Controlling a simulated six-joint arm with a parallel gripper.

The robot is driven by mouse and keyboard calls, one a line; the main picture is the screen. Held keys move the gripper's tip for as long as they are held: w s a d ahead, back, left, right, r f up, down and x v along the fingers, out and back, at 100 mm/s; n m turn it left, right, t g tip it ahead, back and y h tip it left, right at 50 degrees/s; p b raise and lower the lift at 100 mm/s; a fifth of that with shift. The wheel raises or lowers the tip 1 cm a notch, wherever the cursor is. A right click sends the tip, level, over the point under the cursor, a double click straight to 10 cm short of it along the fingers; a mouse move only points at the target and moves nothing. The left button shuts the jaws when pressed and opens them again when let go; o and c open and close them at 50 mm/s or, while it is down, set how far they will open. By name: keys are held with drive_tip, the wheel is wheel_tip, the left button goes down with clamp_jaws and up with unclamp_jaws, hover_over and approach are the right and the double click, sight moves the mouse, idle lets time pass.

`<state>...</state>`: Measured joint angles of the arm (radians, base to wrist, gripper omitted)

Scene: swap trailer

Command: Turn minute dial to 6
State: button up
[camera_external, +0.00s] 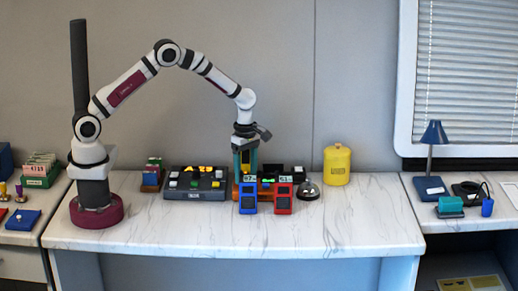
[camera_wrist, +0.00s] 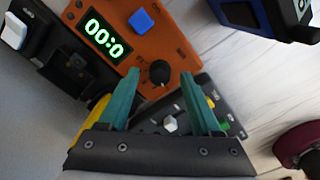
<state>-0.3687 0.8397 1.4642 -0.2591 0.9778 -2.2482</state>
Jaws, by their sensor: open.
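An orange timer (camera_wrist: 122,48) shows in the wrist view, with a lit green display (camera_wrist: 103,33) reading about 00:0, a blue square button (camera_wrist: 141,20) and a round black dial (camera_wrist: 159,72). The dial's markings are too small to read. My gripper (camera_wrist: 159,75) is open, with one teal finger on each side of the dial in the picture. I cannot tell whether the fingers reach down around it or touch it. In the external view my gripper (camera_external: 245,166) points down over the timer (camera_external: 266,192), which is partly hidden behind two small devices.
A blue device (camera_external: 248,197) and a red device (camera_external: 284,199) stand in front of the timer. A black button panel (camera_external: 190,186) is to its left. A silver bell (camera_external: 308,190) and a yellow canister (camera_external: 337,165) are to the right. The front of the counter is clear.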

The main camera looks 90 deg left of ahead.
drive_tip(key=shift+f, duration=0.35)
clamp_jaws()
